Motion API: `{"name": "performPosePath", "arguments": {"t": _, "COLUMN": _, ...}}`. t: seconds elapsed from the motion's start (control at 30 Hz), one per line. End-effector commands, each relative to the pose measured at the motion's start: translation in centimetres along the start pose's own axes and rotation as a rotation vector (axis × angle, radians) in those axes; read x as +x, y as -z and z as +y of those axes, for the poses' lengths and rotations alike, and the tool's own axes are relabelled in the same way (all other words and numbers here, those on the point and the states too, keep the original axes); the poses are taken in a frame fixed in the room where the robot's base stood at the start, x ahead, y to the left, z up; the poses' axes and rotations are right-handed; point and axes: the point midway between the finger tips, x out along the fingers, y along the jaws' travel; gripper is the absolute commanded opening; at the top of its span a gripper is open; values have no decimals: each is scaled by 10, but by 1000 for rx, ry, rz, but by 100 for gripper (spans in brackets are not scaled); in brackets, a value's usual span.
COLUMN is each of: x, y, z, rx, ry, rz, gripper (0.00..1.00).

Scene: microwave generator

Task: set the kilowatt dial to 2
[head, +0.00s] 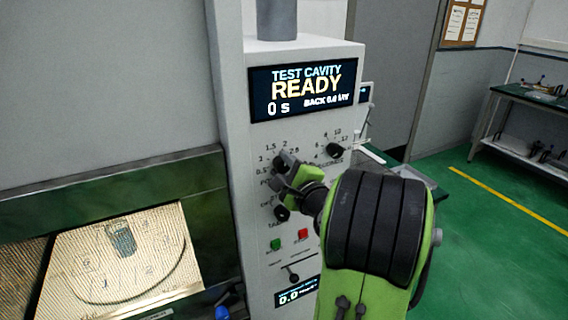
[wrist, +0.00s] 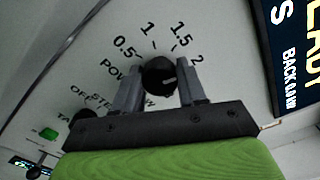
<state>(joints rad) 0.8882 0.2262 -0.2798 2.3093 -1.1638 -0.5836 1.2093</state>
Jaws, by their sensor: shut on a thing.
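The kilowatt dial (wrist: 158,76) is a round black knob on the pale panel, with the numbers 0.5, 1, 1.5 and 2 arched around it. Its short pale mark points to the right in the wrist view, on the side of the 2; the exact setting is hard to tell. My gripper (wrist: 160,88) has one grey finger on each side of the knob and is shut on it. In the head view my gripper (head: 284,168) is at the panel's upper left dial, and its fingers and body hide most of that knob.
A display (head: 303,92) above reads TEST CAVITY READY, 0 s. Another black knob (head: 335,150) is to the right, and one (head: 281,212) is below. A green button (head: 275,244), a red button (head: 303,234) and a small lever (head: 291,271) sit lower.

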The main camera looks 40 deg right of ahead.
Motion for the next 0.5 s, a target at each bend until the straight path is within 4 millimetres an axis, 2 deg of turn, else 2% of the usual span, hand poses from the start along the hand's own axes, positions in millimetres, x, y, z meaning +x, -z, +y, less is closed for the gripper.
{"name": "performPosePath", "arguments": {"t": 0.23, "x": 0, "y": 0, "z": 0, "rx": 123, "ry": -4, "rz": 2, "gripper": 10}}
{"name": "performPosePath", "arguments": {"t": 0.5, "x": 0, "y": 1, "z": 1, "rx": 177, "ry": -3, "rz": 2, "gripper": 10}}
